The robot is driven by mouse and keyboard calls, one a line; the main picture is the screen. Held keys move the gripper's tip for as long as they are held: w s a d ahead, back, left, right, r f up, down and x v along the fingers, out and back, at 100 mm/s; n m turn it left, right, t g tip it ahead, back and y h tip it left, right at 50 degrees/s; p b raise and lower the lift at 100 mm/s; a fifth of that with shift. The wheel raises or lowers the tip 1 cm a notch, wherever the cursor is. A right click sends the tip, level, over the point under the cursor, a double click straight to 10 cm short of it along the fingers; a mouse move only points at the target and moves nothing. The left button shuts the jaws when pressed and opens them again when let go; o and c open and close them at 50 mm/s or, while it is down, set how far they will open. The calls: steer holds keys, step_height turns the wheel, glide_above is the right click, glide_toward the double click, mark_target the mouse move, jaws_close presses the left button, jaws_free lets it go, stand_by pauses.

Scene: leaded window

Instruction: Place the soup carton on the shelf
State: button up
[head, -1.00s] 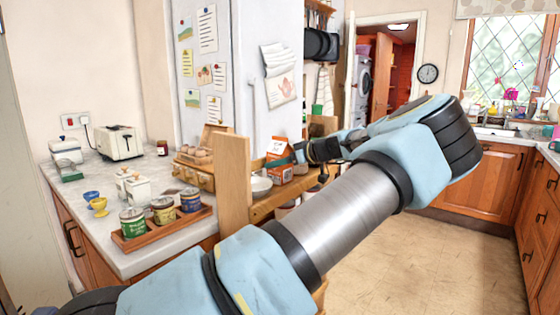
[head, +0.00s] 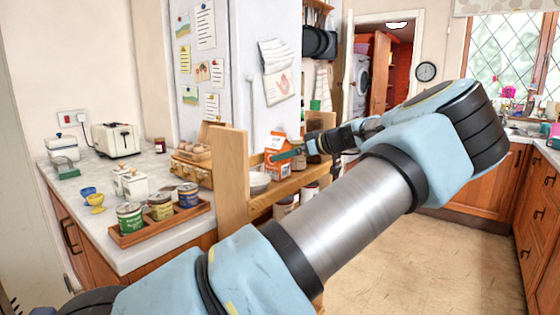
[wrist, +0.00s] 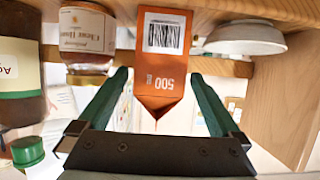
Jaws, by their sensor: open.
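The soup carton (head: 275,158), orange and white with a gabled top, stands upright on the wooden shelf (head: 290,186) in the head view. In the wrist view, which looks upside down, the carton (wrist: 165,35) shows a barcode and "500", with its base at the shelf board (wrist: 120,8). My gripper (head: 290,153) is at the carton's right side in the head view. In the wrist view my gripper (wrist: 160,76) is open, its green fingers either side of the carton's upper part with gaps on both sides.
A white bowl (head: 259,183) and the shelf's wooden end panel (head: 233,180) are left of the carton. A honey jar (wrist: 88,35) and a dark jar (wrist: 18,70) stand on its other side. The counter (head: 110,240) holds a tray of tins.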

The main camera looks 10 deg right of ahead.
steer(key=b+v, duration=0.1)
steer(key=v, duration=0.6)
steer(key=shift+s+d+r, duration=0.1)
steer(key=shift+s+r, duration=0.05)
steer(key=shift+r, duration=0.05)
